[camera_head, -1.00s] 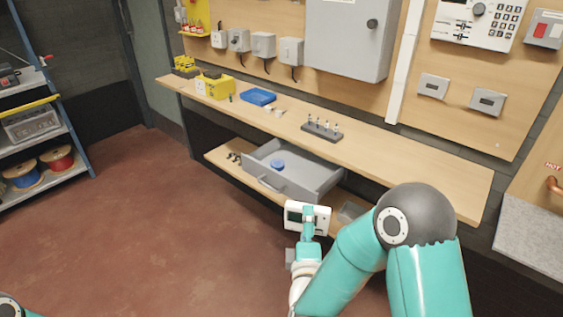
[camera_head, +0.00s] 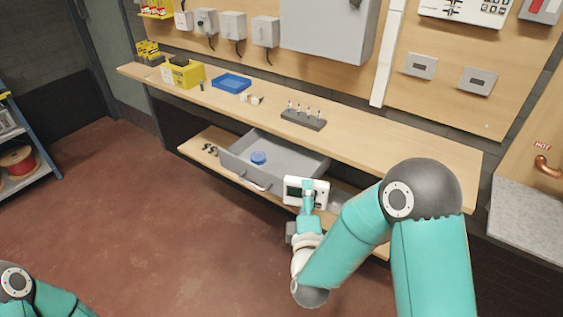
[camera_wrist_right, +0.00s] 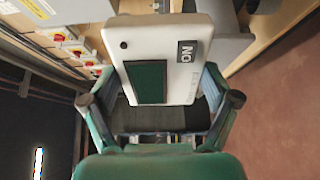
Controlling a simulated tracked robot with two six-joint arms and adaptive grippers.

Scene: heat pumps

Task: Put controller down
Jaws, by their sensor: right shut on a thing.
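The controller is a white box (camera_head: 318,187) with a dark screen. My right gripper (camera_head: 307,200) is shut on it and holds it up in front of the lower shelf, near the right end of the open drawer. In the right wrist view the controller (camera_wrist_right: 165,62) sits between the two fingers, with its greenish screen and a dark label facing the camera. My left arm shows only at the bottom left corner of the head view; its gripper is outside the picture.
A long wooden workbench (camera_head: 400,148) holds a dark rack (camera_head: 303,120) of small tools, a blue tray (camera_head: 231,83) and a yellow box (camera_head: 183,74). The bench top right of the rack is clear.

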